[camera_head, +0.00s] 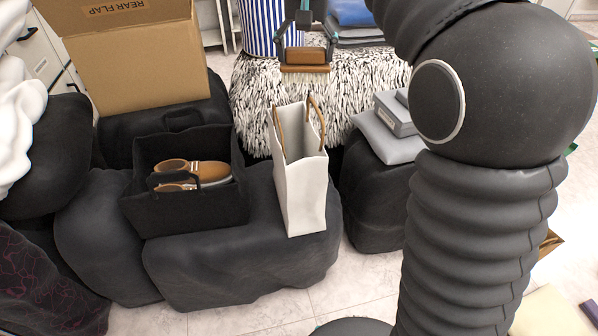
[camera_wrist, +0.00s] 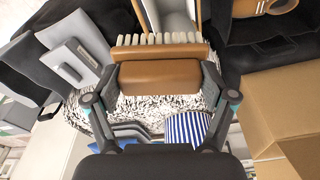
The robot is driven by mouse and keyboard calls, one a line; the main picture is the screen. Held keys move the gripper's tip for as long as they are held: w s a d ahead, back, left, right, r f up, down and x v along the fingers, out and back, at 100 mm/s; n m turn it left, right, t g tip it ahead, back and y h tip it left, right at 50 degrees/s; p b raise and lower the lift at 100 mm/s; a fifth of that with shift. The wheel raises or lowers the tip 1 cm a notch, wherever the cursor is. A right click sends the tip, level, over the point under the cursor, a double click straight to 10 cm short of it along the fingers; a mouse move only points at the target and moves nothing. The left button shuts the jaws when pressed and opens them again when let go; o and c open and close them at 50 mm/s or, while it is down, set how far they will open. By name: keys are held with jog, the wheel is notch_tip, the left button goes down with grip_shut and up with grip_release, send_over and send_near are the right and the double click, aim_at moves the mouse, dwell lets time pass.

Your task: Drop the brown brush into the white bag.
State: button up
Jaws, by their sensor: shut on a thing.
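The brown brush (camera_head: 306,57) is held in my gripper (camera_head: 305,48), above the black-and-white shaggy pouf at the top of the head view. In the wrist view the brush (camera_wrist: 160,76) lies between the two fingers of my gripper (camera_wrist: 160,92), with its pale bristles along the upper edge. The white bag (camera_head: 300,180) stands upright with its top open and tan handles up, on a dark rounded seat. My gripper is behind and above the bag in the head view. In the wrist view part of the white bag (camera_wrist: 172,17) shows beyond the bristles.
A black felt bag (camera_head: 190,205) with brown shoes (camera_head: 200,172) stands left of the white bag. A cardboard box (camera_head: 135,55) is behind it. Grey boxes (camera_head: 394,115) sit to the right. A blue-striped container (camera_head: 262,25) stands at the back.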

aim_at(305, 64)
notch_tip(305, 64, down, 4)
jog(key=b, duration=0.3)
jog(key=o, duration=1)
jog(key=shift+c, duration=0.2)
jog(key=shift+r, duration=0.1)
notch_tip(305, 64, up, 12)
jog(key=s, duration=0.1)
jog(key=shift+s, duration=0.4)
